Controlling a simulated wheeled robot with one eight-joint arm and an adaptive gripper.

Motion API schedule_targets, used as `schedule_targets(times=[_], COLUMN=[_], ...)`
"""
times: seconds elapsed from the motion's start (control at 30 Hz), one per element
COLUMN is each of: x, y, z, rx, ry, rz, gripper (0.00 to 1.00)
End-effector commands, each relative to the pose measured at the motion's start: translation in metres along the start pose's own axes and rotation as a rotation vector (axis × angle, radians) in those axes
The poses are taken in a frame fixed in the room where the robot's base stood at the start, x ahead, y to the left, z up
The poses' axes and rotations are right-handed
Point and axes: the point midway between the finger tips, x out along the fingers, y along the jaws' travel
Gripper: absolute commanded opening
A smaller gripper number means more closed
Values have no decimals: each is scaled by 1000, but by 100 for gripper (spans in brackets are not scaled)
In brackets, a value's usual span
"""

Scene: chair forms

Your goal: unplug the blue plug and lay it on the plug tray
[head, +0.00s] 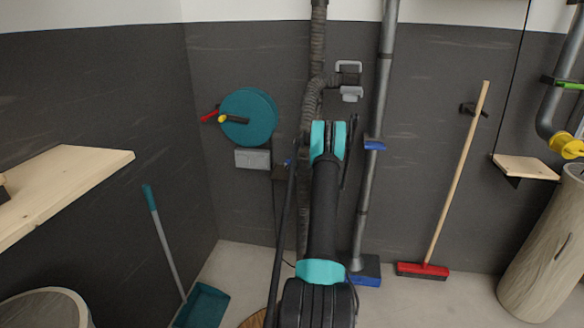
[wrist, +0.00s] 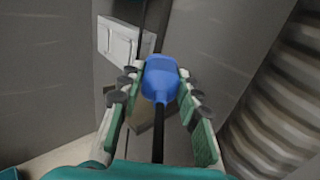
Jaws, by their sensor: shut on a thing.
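The blue plug (wrist: 161,76) sits between the fingers of my gripper (wrist: 162,84) in the wrist view. The fingers are shut on it from both sides, and a black cord runs from it towards the camera. A white double-plate wall box (wrist: 118,40) is just left of the plug. I cannot tell whether the plug touches a socket behind it. In the head view my arm hides most of the gripper; a small blue spot (head: 287,162) shows left of it, probably the plug. A brown block (wrist: 146,122) lies below the plug; I cannot tell whether it is the plug tray.
A teal reel (head: 248,117) hangs above the grey wall box (head: 252,159). A ribbed hose (wrist: 280,105) runs close at the right of my gripper. A grey pipe (head: 376,140) and a red broom (head: 424,270) stand further right. A wooden shelf (head: 75,180) is at left.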

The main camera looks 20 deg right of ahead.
Motion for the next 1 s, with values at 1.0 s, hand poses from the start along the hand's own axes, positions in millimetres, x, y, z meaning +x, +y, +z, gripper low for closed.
schedule_targets(times=[1.0], x=[82], y=[1], z=[-29], rx=[0], ry=[0], rz=[-1], gripper=[0])
